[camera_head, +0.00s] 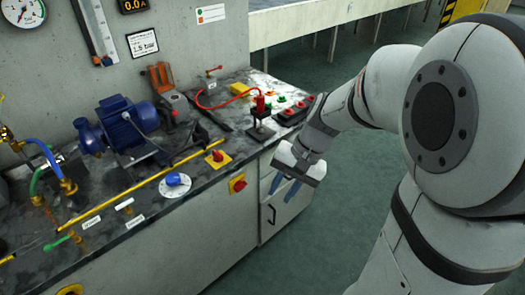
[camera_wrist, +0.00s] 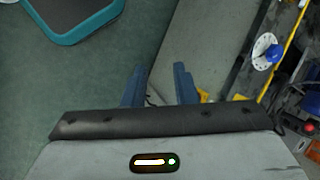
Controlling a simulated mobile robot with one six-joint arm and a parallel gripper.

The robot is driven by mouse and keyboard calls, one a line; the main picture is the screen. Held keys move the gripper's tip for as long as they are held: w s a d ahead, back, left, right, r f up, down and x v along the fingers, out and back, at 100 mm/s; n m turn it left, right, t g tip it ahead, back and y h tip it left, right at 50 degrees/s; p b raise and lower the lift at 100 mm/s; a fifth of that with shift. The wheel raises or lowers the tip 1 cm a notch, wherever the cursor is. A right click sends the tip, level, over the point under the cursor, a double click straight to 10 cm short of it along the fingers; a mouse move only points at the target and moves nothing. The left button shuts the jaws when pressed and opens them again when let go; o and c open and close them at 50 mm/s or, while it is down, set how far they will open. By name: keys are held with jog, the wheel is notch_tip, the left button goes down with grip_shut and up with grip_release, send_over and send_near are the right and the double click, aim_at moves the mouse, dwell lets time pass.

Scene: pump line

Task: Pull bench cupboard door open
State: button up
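The bench cupboard door (camera_head: 287,217) is a pale panel at the right end of the bench front, and it looks shut. Its black upright bar handle (camera_head: 270,214) is near the door's left edge. My gripper (camera_head: 285,188) points down in front of the bench, above and to the right of the handle in the head view. In the wrist view my gripper (camera_wrist: 159,78) has its two blue fingers apart. A small dark piece shows low between them; I cannot tell whether it is the handle. No contact with the handle is visible.
The bench top (camera_head: 150,215) holds a blue pump motor (camera_head: 128,125), a red emergency-type knob (camera_head: 215,155), a blue dial (camera_head: 173,180) and a black stand (camera_head: 260,130) with a red cable. A red-and-yellow switch (camera_head: 238,184) sits on the bench front.

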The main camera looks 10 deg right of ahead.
jog(key=w+f+m+t+y+b, duration=0.1)
jog(key=w+f+m+y+b, duration=0.25)
jog(key=w+f, duration=0.45)
jog(key=w+f+m+t+y+b, duration=0.1)
jog(key=w+f+m+y+b, duration=0.3)
jog(key=f, duration=0.7)
jog(key=w+f+m+t+y+b, duration=0.15)
jog(key=w+f+m+b, duration=0.25)
jog(key=w+f, duration=0.45)
jog(key=w+d+f+m+t+b, duration=0.2)
jog(key=d+f+m+t, duration=0.15)
jog(key=f, duration=0.55)
jog(key=w+d+f+m+t+b, duration=0.1)
jog(key=d+f+m+t+b, duration=0.25)
jog(key=f, duration=0.65)
jog(key=w+d+f+m+t+b, duration=0.2)
jog(key=d+f+m+t, duration=0.15)
jog(key=f, duration=0.55)
jog(key=shift+g, duration=0.5)
jog(key=x, duration=0.7)
jog(key=shift+a+b, duration=0.4)
jog(key=shift+a, duration=0.05)
jog(key=shift+h, duration=0.3)
grip_shut()
